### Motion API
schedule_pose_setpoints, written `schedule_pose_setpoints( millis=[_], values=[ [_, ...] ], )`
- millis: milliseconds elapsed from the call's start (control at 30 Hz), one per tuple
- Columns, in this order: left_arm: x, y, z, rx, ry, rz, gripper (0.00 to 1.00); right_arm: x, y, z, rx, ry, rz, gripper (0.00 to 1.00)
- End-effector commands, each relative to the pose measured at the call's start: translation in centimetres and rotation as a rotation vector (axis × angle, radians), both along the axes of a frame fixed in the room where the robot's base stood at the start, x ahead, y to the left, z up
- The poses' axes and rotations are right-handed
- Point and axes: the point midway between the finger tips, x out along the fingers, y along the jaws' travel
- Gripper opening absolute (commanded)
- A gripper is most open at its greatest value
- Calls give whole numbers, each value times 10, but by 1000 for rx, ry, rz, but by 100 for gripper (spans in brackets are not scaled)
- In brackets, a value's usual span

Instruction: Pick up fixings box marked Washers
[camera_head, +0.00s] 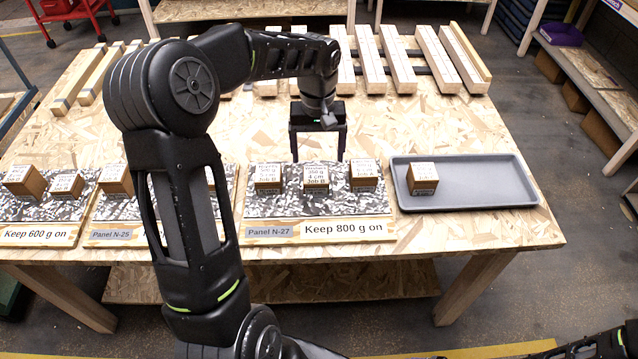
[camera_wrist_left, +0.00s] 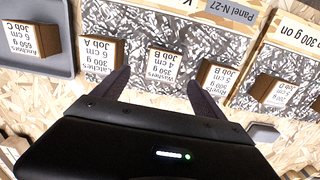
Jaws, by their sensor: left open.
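The box marked Washers (camera_head: 316,178) is the middle of three small brown boxes with white labels on the Panel N-27 board (camera_head: 318,206). In the left wrist view the Washers box (camera_wrist_left: 165,65) shows upside down, its label reading 350 g, 4 cm, Job B. My left gripper (camera_head: 318,152) is open and empty, pointing down just behind and above this box. In the left wrist view its fingers (camera_wrist_left: 158,82) stand apart, one on either side of the Washers box, with no contact visible. My right gripper is not visible.
A Catches box (camera_head: 364,173) and another Job B box (camera_head: 269,179) flank the Washers box closely. A grey tray (camera_head: 480,188) holds an Anchors box (camera_head: 422,178). More boxes stand on boards to the left. Wooden beams (camera_head: 400,65) lie at the back.

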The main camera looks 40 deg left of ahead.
Motion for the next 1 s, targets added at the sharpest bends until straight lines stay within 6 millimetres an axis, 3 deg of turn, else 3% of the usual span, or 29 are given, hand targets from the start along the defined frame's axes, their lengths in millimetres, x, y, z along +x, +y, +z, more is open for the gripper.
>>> schedule_pose_setpoints(
  millis=[333, 600, 1000],
  values=[
    [0, 0, -1, 0, 0, 0, 82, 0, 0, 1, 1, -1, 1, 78],
    [-1, 0, -25, 0, 1, 0, 82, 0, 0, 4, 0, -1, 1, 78],
    [-2, 1, -32, -1, 3, 0, 82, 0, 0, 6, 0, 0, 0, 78]
  ],
)
